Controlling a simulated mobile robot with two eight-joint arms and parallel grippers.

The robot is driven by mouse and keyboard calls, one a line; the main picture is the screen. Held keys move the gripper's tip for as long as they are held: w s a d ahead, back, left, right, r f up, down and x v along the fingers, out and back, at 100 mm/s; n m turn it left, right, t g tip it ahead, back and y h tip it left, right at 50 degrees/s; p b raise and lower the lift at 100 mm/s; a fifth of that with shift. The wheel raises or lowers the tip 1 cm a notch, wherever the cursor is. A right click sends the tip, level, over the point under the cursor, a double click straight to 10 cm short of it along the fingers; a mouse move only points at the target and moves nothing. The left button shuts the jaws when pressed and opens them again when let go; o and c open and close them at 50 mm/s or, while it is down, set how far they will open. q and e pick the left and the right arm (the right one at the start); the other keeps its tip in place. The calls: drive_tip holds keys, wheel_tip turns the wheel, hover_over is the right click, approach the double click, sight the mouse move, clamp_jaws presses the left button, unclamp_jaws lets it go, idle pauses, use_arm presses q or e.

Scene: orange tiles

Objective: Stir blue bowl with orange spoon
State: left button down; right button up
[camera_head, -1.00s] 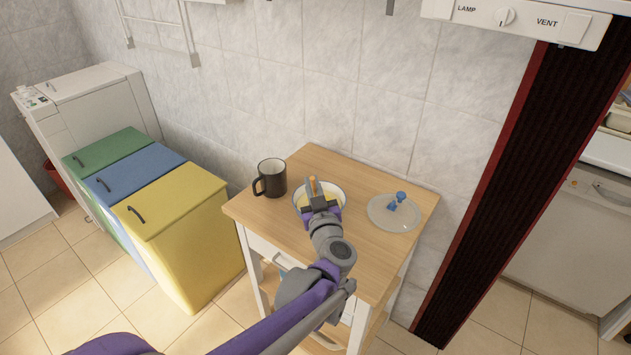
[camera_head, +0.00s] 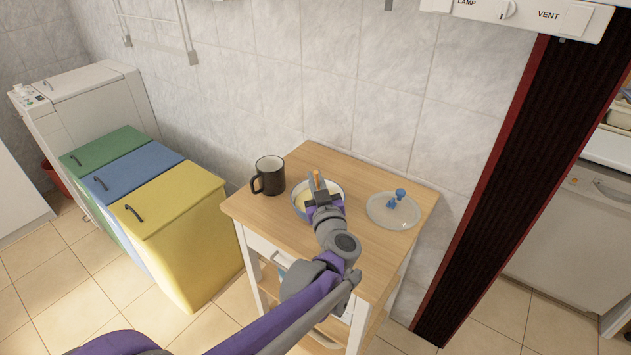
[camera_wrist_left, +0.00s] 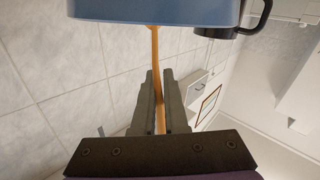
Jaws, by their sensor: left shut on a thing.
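The blue bowl (camera_head: 296,203) stands on the small wooden-topped table, with pale yellow contents partly visible. My left gripper (camera_head: 318,188) is over the bowl and covers much of it. The gripper is shut on the orange spoon (camera_head: 316,180). In the left wrist view the spoon (camera_wrist_left: 156,50) runs between the two grey fingers (camera_wrist_left: 158,85) towards the blue bowl (camera_wrist_left: 155,10) at the top edge. The spoon's far end is hidden by the bowl. My right gripper is not in view.
A dark mug (camera_head: 269,174) stands left of the bowl. A clear lid (camera_head: 391,214) with a blue knob (camera_head: 400,194) lies to its right. The table (camera_head: 262,208) has bare wood at its front left. A tiled wall stands behind.

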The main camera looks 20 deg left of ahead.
use_arm(q)
drive_tip(key=shift+r, duration=0.1)
idle(0.3)
drive_tip(key=shift+s+d+r+p, duration=0.1)
drive_tip(key=shift+s+r+p, duration=0.35)
drive_tip(key=shift+r+p, duration=0.4)
drive_tip(key=shift+s+r+p, duration=0.4)
drive_tip(key=shift+r+p, duration=0.2)
drive_tip(key=shift+r, duration=0.55)
drive_tip(key=shift+s+d+r+p, duration=0.1)
drive_tip(key=shift+s+r+p, duration=0.35)
drive_tip(key=shift+r+p, duration=0.4)
drive_tip(key=shift+r, duration=0.1)
wheel_tip(320, 180, up, 5)
drive_tip(key=p, duration=0.3)
hover_over(316, 173)
drive_tip(key=x, duration=0.3)
drive_tip(key=shift+s+d, duration=0.1)
drive_tip(key=shift+s, duration=0.05)
